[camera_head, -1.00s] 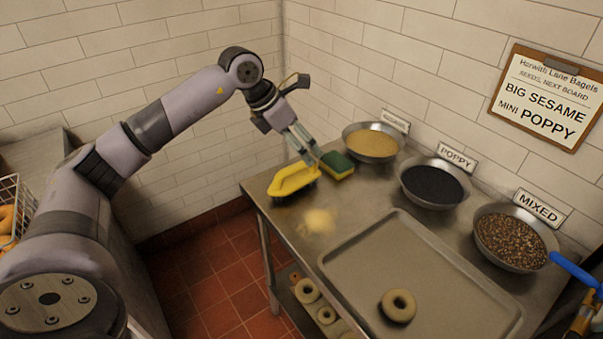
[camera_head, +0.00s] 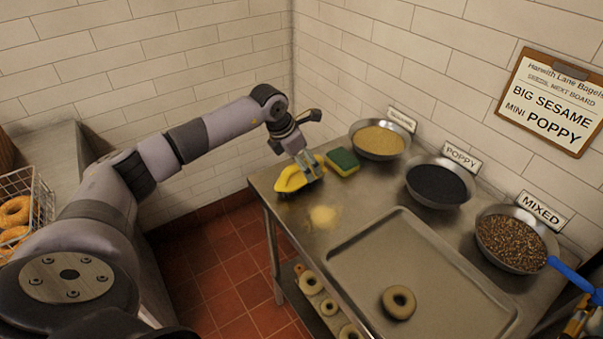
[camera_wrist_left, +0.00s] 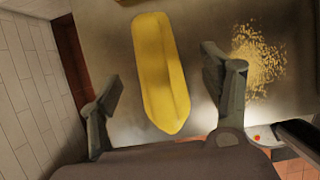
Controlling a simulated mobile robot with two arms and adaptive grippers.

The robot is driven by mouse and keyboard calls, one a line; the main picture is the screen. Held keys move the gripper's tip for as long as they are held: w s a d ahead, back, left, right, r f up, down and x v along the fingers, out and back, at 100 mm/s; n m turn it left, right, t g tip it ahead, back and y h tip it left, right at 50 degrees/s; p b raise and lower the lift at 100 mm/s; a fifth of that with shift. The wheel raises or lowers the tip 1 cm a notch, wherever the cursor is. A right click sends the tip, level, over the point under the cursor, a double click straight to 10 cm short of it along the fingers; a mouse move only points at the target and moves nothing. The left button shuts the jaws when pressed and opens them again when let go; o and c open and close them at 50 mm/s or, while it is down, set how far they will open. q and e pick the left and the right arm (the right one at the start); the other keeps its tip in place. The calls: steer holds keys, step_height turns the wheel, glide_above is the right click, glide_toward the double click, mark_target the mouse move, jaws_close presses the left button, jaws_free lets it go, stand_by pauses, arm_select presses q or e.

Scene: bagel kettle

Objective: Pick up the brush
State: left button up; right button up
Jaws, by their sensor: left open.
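The yellow brush (camera_head: 291,178) lies on the left end of the steel table, near its corner. In the left wrist view the brush (camera_wrist_left: 160,70) lies lengthwise between my two spread fingers, with a gap on each side. My left gripper (camera_head: 312,168) is open and low over the brush, and its fingers hide part of the brush in the head view. The gripper also shows in the left wrist view (camera_wrist_left: 160,105). Whether the fingertips touch the table cannot be told. My right gripper is not in view.
A green and yellow sponge (camera_head: 343,162) lies just right of the brush. Spilled seeds (camera_head: 323,217) lie in front. A tray (camera_head: 345,265) holds a bagel (camera_head: 399,302). Seed bowls (camera_head: 379,139) line the back wall. A wire basket (camera_head: 38,205) of bagels stands at left.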

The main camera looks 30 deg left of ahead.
arm_select(q)
steer(key=x, duration=0.1)
steer(key=p+x, duration=0.1)
steer(key=x, duration=0.2)
steer(key=shift+a+f+p, duration=0.25)
steer(key=shift+f+p, duration=0.05)
steer(key=shift+f, duration=0.05)
steer(key=shift+w+f, duration=0.1)
steer(key=shift+f, duration=0.15)
steer(key=shift+c, duration=0.2)
steer(key=c, duration=1.3)
steer(key=shift+r, duration=0.15)
step_height(320, 180, up, 20)
steer(key=b, duration=0.3)
